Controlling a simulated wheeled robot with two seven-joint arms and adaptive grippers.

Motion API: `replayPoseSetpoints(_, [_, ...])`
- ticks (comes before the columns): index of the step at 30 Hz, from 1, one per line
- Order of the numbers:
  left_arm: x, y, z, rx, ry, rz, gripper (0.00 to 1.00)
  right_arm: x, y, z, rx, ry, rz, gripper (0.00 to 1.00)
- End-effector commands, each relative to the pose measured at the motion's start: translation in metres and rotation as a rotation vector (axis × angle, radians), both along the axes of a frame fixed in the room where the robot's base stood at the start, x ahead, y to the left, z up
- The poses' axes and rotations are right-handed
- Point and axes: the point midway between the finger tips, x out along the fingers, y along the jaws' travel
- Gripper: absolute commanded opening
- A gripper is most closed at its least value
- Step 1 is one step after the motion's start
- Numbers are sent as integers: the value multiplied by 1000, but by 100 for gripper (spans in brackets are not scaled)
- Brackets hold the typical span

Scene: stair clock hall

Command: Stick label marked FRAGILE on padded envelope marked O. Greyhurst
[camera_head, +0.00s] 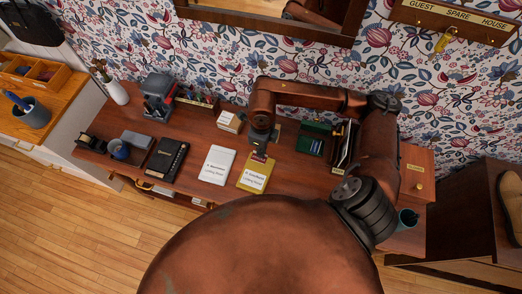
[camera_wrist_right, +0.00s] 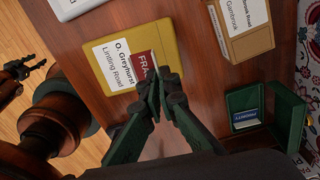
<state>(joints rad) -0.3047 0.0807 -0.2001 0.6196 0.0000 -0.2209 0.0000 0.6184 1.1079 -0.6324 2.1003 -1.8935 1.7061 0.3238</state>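The yellow padded envelope (camera_head: 247,183) lies flat on the desk, its white address panel reading O. Greyhurst, Linding Road. It also shows in the right wrist view (camera_wrist_right: 165,38). The red FRAGILE label (camera_wrist_right: 143,60) shows beside the panel, over the envelope; its right part is hidden by my fingertips. My right gripper (camera_wrist_right: 157,82) is nearly closed, with the label's edge between its fingertips. In the head view the right gripper (camera_head: 261,148) is at the envelope's far edge. I cannot tell whether the label touches the envelope. A dark claw, apparently my left gripper (camera_wrist_right: 22,72), shows small in the wrist view.
A white envelope (camera_head: 217,166) lies left of the yellow one, then a black book (camera_head: 167,158). A small box (camera_head: 230,122) stands behind. A green open case (camera_head: 311,142) and an upright file holder (camera_head: 343,150) are to the right. The desk's front edge is close.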

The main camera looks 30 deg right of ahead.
Motion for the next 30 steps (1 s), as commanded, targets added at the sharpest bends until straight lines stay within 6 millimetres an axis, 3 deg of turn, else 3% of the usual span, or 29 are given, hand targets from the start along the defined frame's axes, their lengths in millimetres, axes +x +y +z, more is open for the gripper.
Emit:
replayPoseSetpoints(5, [-10, 0, -4, 1, 14, 2, 40, 0, 0, -6, 1, 1, -1, 0])
replayPoseSetpoints(18, [8, -2, -21, -2, -8, -2, 40, 0, 0, -38, 0, 1, 2, 0])
replayPoseSetpoints(30, [-6, -2, -40, -1, 12, -1, 40, 0, 0, -64, -1, 1, 2, 0])
